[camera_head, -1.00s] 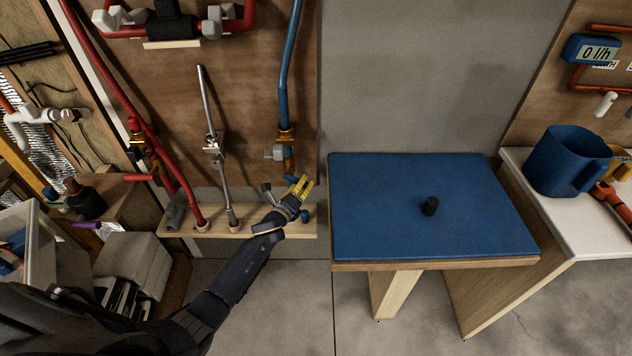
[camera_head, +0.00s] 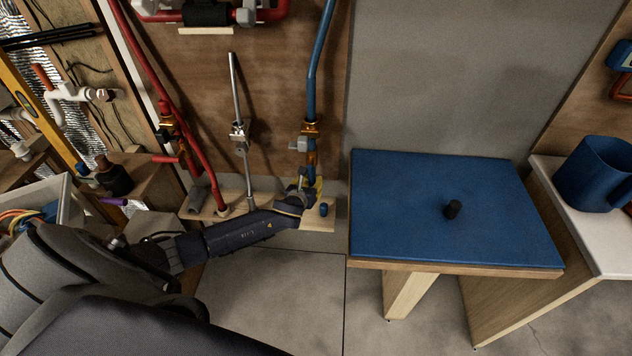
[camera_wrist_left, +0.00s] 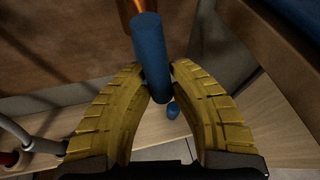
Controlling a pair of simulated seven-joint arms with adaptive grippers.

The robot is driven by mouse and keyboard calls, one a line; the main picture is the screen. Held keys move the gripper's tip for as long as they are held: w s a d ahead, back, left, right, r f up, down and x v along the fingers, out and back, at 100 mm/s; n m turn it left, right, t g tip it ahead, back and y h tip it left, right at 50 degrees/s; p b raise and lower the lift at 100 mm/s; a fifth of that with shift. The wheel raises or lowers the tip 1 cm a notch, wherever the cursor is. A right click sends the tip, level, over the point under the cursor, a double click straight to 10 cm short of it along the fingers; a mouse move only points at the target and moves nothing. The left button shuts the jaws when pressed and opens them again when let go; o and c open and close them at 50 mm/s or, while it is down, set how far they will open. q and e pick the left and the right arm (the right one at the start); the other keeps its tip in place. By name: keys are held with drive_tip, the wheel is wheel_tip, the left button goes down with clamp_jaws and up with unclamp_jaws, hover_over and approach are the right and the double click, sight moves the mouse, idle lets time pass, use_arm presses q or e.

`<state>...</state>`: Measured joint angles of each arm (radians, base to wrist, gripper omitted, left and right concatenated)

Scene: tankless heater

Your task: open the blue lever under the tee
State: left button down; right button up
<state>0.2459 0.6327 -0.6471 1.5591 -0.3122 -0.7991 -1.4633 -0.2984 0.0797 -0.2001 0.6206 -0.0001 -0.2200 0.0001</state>
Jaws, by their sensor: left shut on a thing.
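The blue lever (camera_head: 311,173) hangs below the brass tee (camera_head: 311,130) on the blue pipe (camera_head: 314,70). In the left wrist view the lever (camera_wrist_left: 153,55) is a blue cylinder coming from a copper-coloured part, its lower end between my yellow fingertips. My left gripper (camera_head: 309,186) is at the lever in the head view, mostly hidden by its own wrist. In the left wrist view my left gripper (camera_wrist_left: 160,82) is shut on the lever, one finger on each side. My right gripper is not in view.
A wooden ledge (camera_head: 318,222) runs below the pipes, with a small blue stub (camera_head: 324,209) close to my gripper. A silver pipe (camera_head: 237,90) and a red pipe (camera_head: 140,65) stand to the left. A blue-topped table (camera_head: 400,220) stands to the right.

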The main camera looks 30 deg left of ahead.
use_arm(q)
drive_tip(key=shift+s+a+m+g+y, duration=0.1)
drive_tip(key=shift+a+m+g+y, duration=0.25)
drive_tip(key=shift+a, duration=0.25)
drive_tip(key=c, duration=1.1)
unclamp_jaws()
drive_tip(key=shift+c, duration=0.2)
drive_tip(key=shift+s+d, duration=0.1)
drive_tip(key=v, duration=1.2)
drive_tip(key=shift+f, duration=0.15)
